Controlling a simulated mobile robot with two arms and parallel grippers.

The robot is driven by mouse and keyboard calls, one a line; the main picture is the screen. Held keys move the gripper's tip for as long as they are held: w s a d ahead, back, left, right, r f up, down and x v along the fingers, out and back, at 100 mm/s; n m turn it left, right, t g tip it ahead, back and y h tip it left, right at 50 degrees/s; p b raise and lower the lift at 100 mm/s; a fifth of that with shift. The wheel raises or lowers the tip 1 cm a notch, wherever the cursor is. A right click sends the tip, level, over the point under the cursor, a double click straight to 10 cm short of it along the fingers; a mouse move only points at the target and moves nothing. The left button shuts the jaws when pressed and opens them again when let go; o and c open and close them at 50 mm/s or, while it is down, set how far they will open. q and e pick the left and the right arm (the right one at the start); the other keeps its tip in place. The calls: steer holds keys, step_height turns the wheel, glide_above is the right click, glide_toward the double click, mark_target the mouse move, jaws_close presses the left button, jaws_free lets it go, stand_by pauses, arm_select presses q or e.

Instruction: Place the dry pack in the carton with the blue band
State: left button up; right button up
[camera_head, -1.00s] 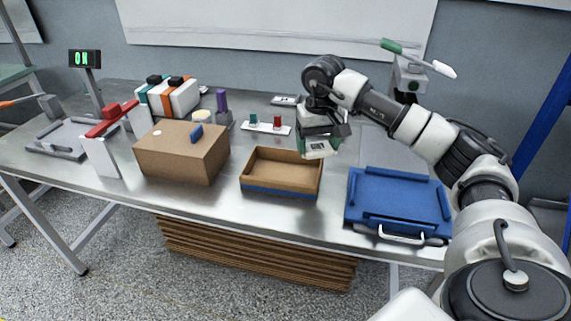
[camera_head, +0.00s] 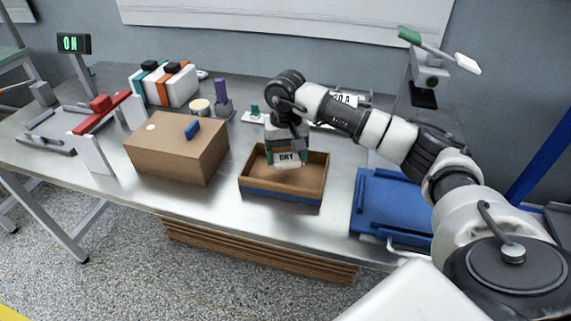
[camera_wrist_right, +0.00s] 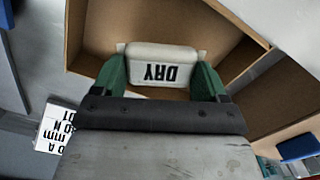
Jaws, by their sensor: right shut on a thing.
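The dry pack (camera_head: 288,159), a small white pack with a DRY label, is held over the carton with the blue band (camera_head: 283,196). The carton is open, brown and looks empty. My right gripper (camera_head: 287,148) is shut on the pack. In the right wrist view the pack (camera_wrist_right: 162,66) sits between the green fingertips of the right gripper (camera_wrist_right: 162,78), with the carton floor (camera_wrist_right: 105,25) behind it. I cannot tell whether the pack touches the carton floor. My left gripper is not in view.
A closed brown carton (camera_head: 170,155) stands left of the open one. A blue tray (camera_head: 395,205) lies to the right. A red-topped white fixture (camera_head: 95,152) and a lit ON display (camera_head: 73,44) are at the left. A purple-topped item (camera_head: 221,95) stands behind.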

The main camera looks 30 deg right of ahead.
mark_target(285, 156)
steer(key=shift+a+f, duration=0.15)
steer(key=shift+f, duration=0.45)
step_height(285, 156, down, 3)
steer(key=shift+r, duration=0.2)
steer(key=shift+f, duration=0.2)
steer(key=o, duration=0.9)
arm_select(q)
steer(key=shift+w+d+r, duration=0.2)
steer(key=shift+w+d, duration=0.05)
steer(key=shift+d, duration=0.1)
